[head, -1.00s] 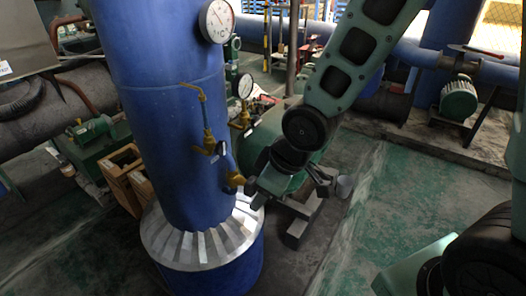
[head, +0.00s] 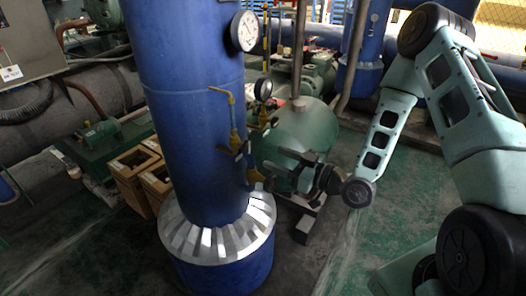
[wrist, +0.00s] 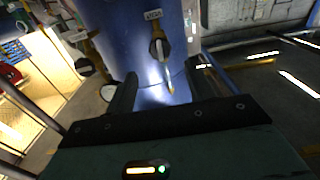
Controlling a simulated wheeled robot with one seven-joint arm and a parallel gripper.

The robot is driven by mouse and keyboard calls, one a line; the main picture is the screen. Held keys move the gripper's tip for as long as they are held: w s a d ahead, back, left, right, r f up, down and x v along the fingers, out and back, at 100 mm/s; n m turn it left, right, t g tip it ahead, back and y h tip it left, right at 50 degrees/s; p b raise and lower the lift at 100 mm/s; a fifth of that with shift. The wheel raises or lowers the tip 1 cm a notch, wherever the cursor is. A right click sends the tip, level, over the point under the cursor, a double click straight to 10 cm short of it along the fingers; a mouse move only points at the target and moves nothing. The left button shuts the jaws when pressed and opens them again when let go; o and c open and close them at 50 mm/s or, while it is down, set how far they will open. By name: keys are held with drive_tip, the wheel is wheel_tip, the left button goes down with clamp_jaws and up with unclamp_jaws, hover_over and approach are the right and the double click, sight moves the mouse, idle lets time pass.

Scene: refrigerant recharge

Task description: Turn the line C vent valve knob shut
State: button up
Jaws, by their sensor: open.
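A tall blue column (head: 190,130) stands left of centre in the head view, with brass valve fittings (head: 235,140) on its right side. A dark valve knob or handle (head: 243,153) sits among these fittings. In the wrist view, a dark handle on a brass valve (wrist: 159,48) is on the blue column (wrist: 115,40), below a small label (wrist: 153,15) too small to read. My gripper (head: 268,164) is open and empty, right of the fittings, fingers toward the column. In the wrist view my gripper (wrist: 162,84) has its fingers apart below the handle, not around it. Which line this valve serves cannot be told.
A round dial gauge (head: 244,31) and a smaller gauge (head: 263,88) are near the column. A green tank (head: 300,130) stands behind my gripper. Wooden crates (head: 140,175) stand left of the column. The green floor (head: 325,250) at the front is clear.

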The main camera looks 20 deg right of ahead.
sight(249, 148)
drive_tip(key=p+x, duration=0.1)
drive_tip(key=x, duration=0.6)
drive_tip(key=shift+w+a+p, duration=0.25)
drive_tip(key=shift+w+p, duration=0.05)
drive_tip(key=shift+p, duration=0.1)
drive_tip(key=shift+w+a, duration=0.15)
drive_tip(key=shift+w, duration=0.15)
drive_tip(key=shift+c, duration=0.6)
drive_tip(key=c, duration=0.8)
drive_tip(key=m, duration=0.4)
drive_tip(key=shift+s, duration=0.1)
drive_tip(key=shift+c, duration=0.2)
drive_tip(key=m, duration=0.3)
drive_tip(key=shift+m, duration=0.9)
drive_tip(key=shift+f, duration=0.1)
